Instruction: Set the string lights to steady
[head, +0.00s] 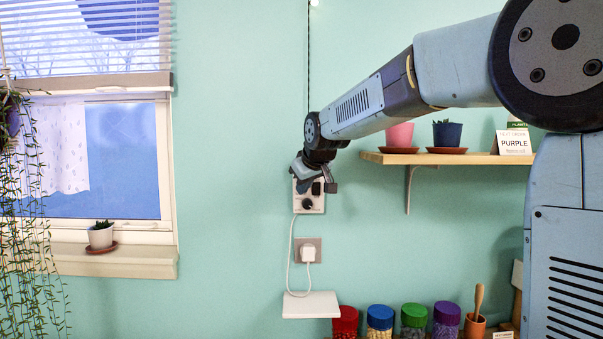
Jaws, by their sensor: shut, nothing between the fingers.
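A small white control box (317,205) is mounted on the wall in the middle of the head view. It has a dark round knob (307,204) low on its face and a dark part near its upper right. My gripper (331,187) is at the upper part of the box and hides some of it. It is shut and holds nothing. I cannot tell whether it touches the box. A dark string-light cable (308,60) runs up the wall above the box to a small lit bulb (314,3) at the top edge.
A white plug (308,254) sits in a wall socket below the box, with a white cord looping down to a small white shelf (311,305). A wooden shelf (470,159) with pots and a sign is at right. Coloured-lid jars (380,318) stand below. A window is at left.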

